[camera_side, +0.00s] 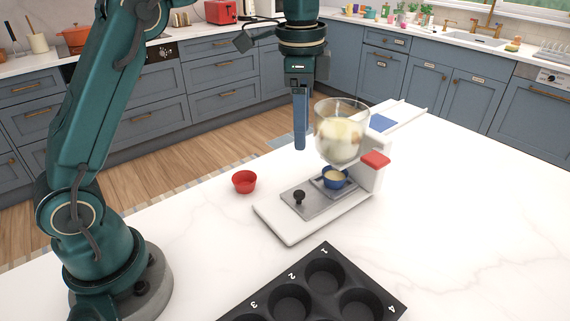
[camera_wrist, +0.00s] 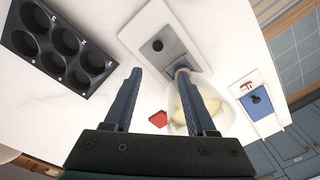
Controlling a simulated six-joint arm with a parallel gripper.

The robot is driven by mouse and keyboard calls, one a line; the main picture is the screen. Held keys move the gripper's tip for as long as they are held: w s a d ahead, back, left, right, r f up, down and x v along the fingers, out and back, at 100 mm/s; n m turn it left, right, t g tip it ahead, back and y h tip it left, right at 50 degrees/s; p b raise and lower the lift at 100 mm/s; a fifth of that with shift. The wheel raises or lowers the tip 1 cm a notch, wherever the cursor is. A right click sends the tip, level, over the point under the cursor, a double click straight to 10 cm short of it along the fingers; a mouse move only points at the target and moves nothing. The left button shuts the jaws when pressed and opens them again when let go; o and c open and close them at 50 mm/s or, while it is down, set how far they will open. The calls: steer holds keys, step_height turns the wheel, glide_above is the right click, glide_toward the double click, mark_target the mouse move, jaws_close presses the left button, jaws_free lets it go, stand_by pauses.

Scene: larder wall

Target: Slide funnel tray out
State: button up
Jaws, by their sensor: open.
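A blue cup (camera_side: 335,177) with pale filling sits at the tray's inner end, under the clear funnel bowl (camera_side: 342,135) holding cream-coloured contents. My gripper (camera_side: 300,147) points down above and behind the tray, left of the bowl, touching nothing. In the wrist view its two blue fingers (camera_wrist: 163,100) are spread apart and empty.
A red cup (camera_side: 244,181) stands left of the dispenser. A dark muffin tin (camera_side: 322,284) with numbered wells lies in front. A red block (camera_side: 375,159) is on the dispenser's right side. A white board with a blue patch (camera_wrist: 257,101) lies beyond the bowl. The counter at right is clear.

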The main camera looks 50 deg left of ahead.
mark_target(299, 192)
steer(key=shift+g, duration=0.3)
step_height(299, 192, down, 14)
steer(key=shift+r, duration=0.15)
jaws_close()
stand_by(1.5)
